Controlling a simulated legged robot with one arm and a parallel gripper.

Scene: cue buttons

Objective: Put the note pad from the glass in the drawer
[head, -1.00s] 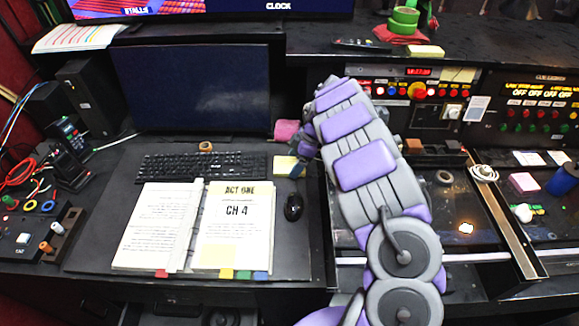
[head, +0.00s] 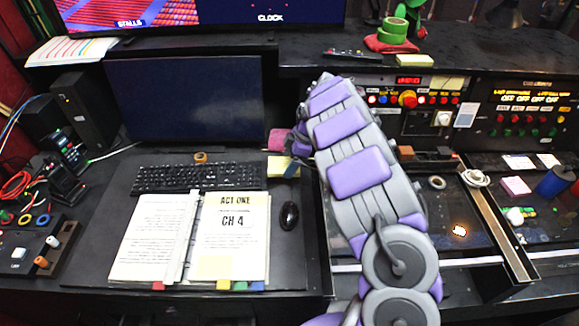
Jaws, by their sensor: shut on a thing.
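My gripper (head: 294,165) is near the middle of the view, beyond the mouse, partly hidden behind my arm. It appears shut on a small yellow note pad (head: 276,166), which sticks out to its left. The pad seems tilted, above the black desk. A dark glossy surface (head: 459,231), which looks like glass, lies to the right of my arm. Part of it is hidden by the arm. I cannot make out the drawer clearly; dark fronts below the desk are cut off by the bottom edge.
An open script (head: 233,235), keyboard (head: 198,178) and mouse (head: 289,215) lie on the desk. A pink object (head: 279,140) is just behind the gripper. Another yellow pad (head: 415,60) is on the upper shelf; a pink pad (head: 515,186) lies at right.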

